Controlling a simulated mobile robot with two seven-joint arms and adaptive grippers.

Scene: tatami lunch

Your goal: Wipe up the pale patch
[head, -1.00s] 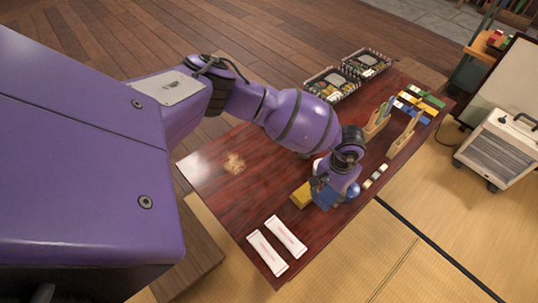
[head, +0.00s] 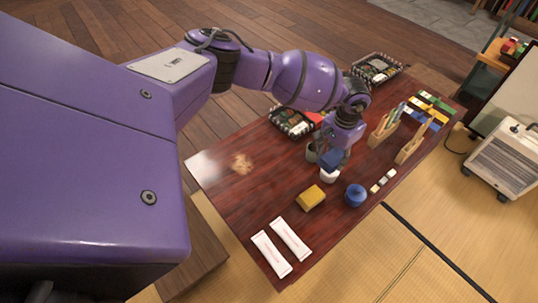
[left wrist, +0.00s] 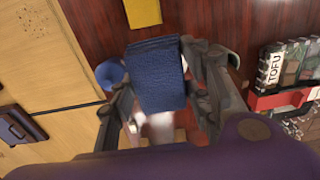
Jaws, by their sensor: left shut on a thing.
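The pale patch (head: 241,164) is a tan, irregular smear on the left part of the dark red table (head: 230,190). My left gripper (head: 335,154) is shut on a folded dark blue cloth (head: 331,161), to the right of the patch and well apart from it. In the left wrist view the cloth (left wrist: 158,75) sits between the two fingers. Below the cloth in the head view is a small white object (head: 329,176), partly hidden. My right gripper is in neither view.
A yellow block (head: 311,197) and a round blue pot (head: 355,195) stand near the gripper. Two white packets (head: 281,247) lie at the near end. Food trays (head: 377,68) and wooden holders (head: 384,131) stand further back. The table around the patch is clear.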

